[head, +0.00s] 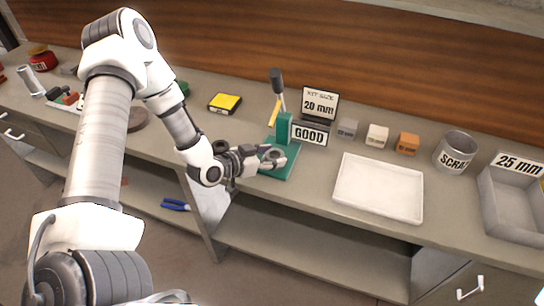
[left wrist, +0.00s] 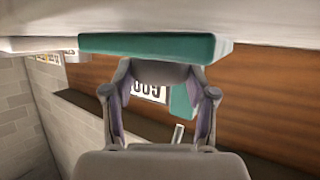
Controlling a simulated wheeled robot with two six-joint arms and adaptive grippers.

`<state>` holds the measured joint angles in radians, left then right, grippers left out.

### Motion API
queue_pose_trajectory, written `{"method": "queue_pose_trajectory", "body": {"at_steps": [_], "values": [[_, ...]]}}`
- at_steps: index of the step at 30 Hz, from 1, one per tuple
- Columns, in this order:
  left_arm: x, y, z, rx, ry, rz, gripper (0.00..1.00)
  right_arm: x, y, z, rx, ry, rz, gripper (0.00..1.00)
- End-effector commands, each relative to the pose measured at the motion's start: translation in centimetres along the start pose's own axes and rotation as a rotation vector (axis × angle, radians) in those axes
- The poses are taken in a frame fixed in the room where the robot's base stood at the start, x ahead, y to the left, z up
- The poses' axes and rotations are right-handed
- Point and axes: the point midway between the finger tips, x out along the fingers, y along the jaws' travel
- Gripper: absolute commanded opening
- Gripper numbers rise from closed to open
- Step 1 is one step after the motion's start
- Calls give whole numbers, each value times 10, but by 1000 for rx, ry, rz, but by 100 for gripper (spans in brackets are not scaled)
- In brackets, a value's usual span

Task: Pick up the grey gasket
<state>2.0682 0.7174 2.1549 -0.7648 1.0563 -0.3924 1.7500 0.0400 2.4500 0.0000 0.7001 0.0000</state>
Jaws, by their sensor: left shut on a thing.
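My left gripper (head: 270,159) is at the green press stand (head: 284,172), just above its base plate. The gripper is shut on a grey rounded piece, which I take to be the grey gasket (left wrist: 160,73); it spans the fingertips in the left wrist view. In the head view the gasket (head: 274,153) is small and partly hidden by the fingers. The left wrist view is upside down, with the green base (left wrist: 150,45) at the top and the fingers (left wrist: 160,95) reaching toward it. My right gripper is not in view.
A GOOD sign (head: 310,135) and a 20 mm sign (head: 320,104) stand behind the press. A white tray (head: 378,188), small grey, white and orange blocks (head: 408,143), a SCRAP can (head: 455,152) and a 25 mm bin (head: 512,205) are to the right. A yellow box (head: 225,103) lies left.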

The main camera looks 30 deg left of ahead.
Motion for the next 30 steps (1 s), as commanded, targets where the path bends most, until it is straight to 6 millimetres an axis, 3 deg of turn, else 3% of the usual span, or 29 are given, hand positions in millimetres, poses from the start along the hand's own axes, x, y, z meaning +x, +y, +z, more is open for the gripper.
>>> {"method": "queue_pose_trajectory", "body": {"at_steps": [7, 14, 22, 27, 30], "values": [[-13, -1, -32, -1, 7, -2, 17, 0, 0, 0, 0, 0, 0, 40], [-61, 10, -16, -13, 5, -4, 17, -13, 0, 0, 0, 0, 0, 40], [-127, 24, -3, -10, 2, -5, 17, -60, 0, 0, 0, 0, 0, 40], [-154, 31, 10, -3, 1, -3, 17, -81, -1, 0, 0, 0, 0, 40], [-161, 33, 16, 0, 2, -2, 17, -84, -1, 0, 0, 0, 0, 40]]}}
